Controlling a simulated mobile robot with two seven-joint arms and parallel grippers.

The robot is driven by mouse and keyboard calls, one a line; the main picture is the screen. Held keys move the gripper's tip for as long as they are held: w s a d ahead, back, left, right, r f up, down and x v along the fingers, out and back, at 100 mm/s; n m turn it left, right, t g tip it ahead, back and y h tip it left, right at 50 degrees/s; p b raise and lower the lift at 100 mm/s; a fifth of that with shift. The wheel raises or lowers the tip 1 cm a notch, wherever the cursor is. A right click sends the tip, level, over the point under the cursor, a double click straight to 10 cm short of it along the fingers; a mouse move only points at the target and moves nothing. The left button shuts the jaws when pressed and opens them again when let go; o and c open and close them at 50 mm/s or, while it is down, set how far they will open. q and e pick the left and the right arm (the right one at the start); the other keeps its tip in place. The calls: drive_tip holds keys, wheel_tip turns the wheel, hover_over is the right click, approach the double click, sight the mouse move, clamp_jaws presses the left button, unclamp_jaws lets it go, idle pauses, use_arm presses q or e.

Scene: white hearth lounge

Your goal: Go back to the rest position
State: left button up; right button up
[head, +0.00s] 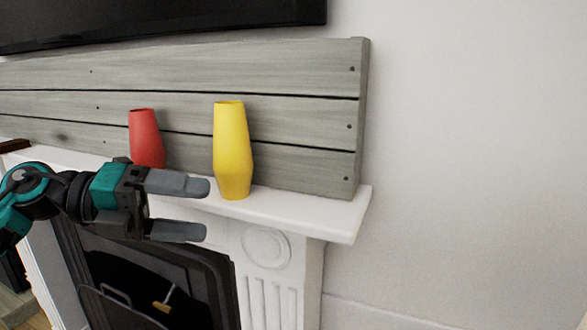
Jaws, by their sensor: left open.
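My left gripper (207,209) comes in from the left, in front of the mantel shelf, with its two grey fingers apart and nothing between them. Its fingertips point right, just left of and below the base of a yellow vase (233,152). In the picture I cannot tell exactly how far they are from the vase. The yellow vase stands upright on the white mantel (318,212). A red vase (146,138) stands to its left, its lower part hidden behind my gripper. My right gripper is not in view.
A grey plank panel (300,115) stands behind the vases. A black screen (160,18) hangs above it. A dark fireplace opening (135,275) lies below the mantel.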

use_arm(q)
drive_tip(key=a+f+n+t+y, duration=0.2)
drive_tip(key=a+f+n+t, duration=0.15)
drive_tip(key=f+n, duration=0.3)
drive_tip(key=w+a+f+n+t+y, duration=0.1)
drive_tip(key=a+f+n+t, duration=0.25)
drive_tip(key=f+n, duration=0.3)
drive_tip(key=a+f+n+t+y, duration=0.2)
drive_tip(key=f+n+t, duration=0.3)
drive_tip(key=f+n, duration=0.15)
drive_tip(key=s+a+f+n+g+y, duration=0.3)
drive_tip(key=s+a+f+n+y, duration=0.15)
drive_tip(key=s+f, duration=0.4)
drive_tip(key=s+a+f+n+g+y, duration=0.2)
drive_tip(key=s+a+f+n+y, duration=0.25)
drive_tip(key=f, duration=0.65)
drive_tip(key=s+d+n+p, duration=0.1)
drive_tip(key=d+n+p, duration=0.1)
drive_tip(key=d, duration=0.5)
drive_tip(key=s+d+n+t+p, duration=0.1)
drive_tip(key=d+n+p, duration=0.1)
drive_tip(key=d+n, duration=0.3)
drive_tip(key=shift+s+d+r+h, duration=0.3)
drive_tip(key=shift+s+d, duration=0.05)
drive_tip(key=shift+d, duration=0.9)
